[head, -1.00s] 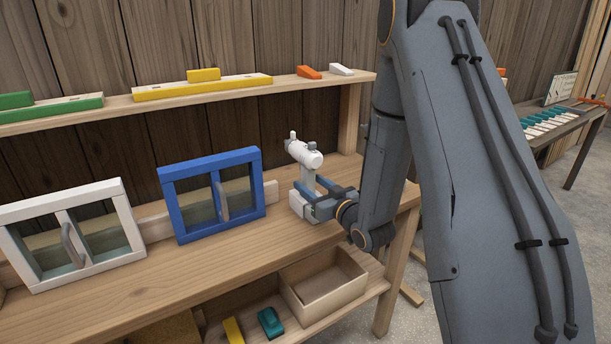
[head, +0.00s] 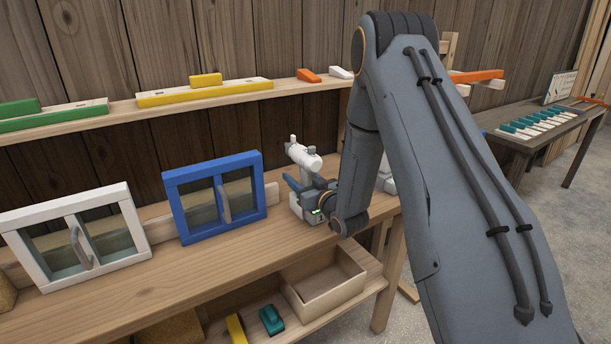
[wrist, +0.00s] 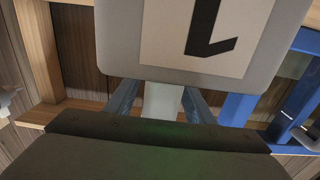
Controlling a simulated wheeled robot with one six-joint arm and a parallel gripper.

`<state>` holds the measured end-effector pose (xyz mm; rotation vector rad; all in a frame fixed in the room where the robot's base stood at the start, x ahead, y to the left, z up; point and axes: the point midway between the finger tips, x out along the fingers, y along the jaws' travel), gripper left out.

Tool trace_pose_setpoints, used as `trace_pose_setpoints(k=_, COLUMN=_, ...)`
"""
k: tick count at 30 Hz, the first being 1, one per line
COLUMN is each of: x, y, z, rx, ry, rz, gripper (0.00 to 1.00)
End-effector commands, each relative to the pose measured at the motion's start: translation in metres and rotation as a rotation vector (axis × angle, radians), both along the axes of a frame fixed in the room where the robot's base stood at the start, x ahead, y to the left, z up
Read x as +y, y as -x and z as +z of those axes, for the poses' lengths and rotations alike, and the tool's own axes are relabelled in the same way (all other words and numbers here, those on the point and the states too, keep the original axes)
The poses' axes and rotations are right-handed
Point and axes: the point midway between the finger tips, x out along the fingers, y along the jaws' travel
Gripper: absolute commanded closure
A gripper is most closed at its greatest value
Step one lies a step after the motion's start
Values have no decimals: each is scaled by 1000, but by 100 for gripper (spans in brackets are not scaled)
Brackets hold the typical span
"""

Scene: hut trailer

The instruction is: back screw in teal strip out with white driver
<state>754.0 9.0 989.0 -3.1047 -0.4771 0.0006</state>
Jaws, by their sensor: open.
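The white driver (head: 303,156) stands upright on the workbench to the right of the blue-framed window, its barrel-shaped head on top. My gripper (head: 308,186) is at the driver's lower part, low over the bench. In the wrist view my open gripper (wrist: 160,98) has one finger on each side of a white stem (wrist: 162,101), which appears to be the driver's handle. Whether the fingers touch it is unclear. A grey plate (wrist: 125,60) with a label marked 1 fills the upper wrist view.
The blue-framed window (head: 213,195) and white-framed window (head: 75,237) stand on the bench. The shelf above holds a yellow strip (head: 190,94) and green strip (head: 50,119). An open wooden box (head: 325,284) and a teal block (head: 271,319) sit below. My arm hides the bench's right end.

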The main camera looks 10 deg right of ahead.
Motion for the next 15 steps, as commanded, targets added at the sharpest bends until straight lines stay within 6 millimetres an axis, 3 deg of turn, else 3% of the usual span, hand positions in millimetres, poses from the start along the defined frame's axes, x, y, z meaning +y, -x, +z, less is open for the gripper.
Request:
trace_pose_setpoints(k=2, x=0, y=0, z=0, rx=0, ry=0, rz=0, gripper=53)
trace_pose_setpoints(k=10, x=0, y=0, z=0, rx=0, ry=0, rz=0, gripper=99)
trace_pose_setpoints(k=15, x=0, y=0, z=2, rx=-5, ry=0, rz=0, gripper=100)
